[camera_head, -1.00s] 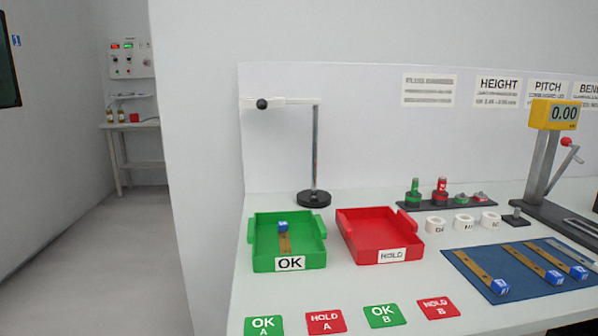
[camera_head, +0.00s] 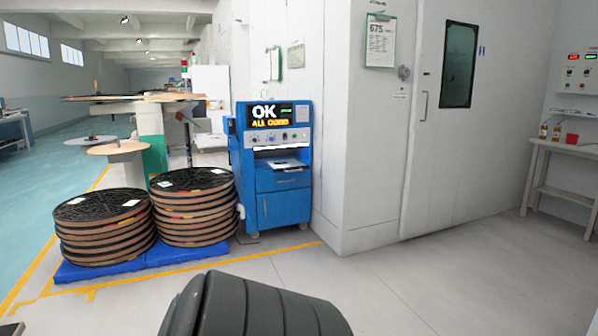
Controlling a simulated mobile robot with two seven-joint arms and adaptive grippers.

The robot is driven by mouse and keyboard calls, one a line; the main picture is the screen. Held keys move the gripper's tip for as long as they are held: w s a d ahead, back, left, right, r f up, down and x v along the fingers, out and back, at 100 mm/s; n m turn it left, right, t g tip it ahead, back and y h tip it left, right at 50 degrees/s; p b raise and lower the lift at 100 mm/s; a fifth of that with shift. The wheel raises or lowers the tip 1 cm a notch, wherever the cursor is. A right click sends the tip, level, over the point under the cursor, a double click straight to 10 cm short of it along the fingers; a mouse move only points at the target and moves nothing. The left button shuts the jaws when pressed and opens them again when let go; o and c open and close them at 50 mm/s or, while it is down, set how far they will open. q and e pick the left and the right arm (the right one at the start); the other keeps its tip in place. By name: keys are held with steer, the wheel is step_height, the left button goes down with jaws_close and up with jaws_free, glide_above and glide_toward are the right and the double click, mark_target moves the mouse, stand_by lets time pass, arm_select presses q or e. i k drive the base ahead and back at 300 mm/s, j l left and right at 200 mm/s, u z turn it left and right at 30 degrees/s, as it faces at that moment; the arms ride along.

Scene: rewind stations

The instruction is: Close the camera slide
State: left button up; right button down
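A blue machine cabinet (camera_head: 285,195) stands left of the middle against a white wall. Its screen (camera_head: 272,114) reads OK with a smaller yellow line below. Under its button panel is a dark opening with a pale flat piece (camera_head: 288,164) at its front. I cannot tell whether this is the camera slide, or how far out it is. Neither of my grippers is in view.
Two stacks of dark reels (camera_head: 105,258) (camera_head: 196,235) stand on a blue pallet (camera_head: 75,270) left of the cabinet. Yellow floor lines run around them. A dark ribbed shape (camera_head: 258,306) fills the bottom middle. The floor at the right is clear; a bench (camera_head: 565,150) stands far right.

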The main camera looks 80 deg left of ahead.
mark_target(290, 166)
steer(key=u, duration=2.65)
steer(key=i+l+z, duration=0.15)
steer(key=i, duration=0.35)
steer(key=i+l+z, duration=0.1)
steer(key=i, duration=0.4)
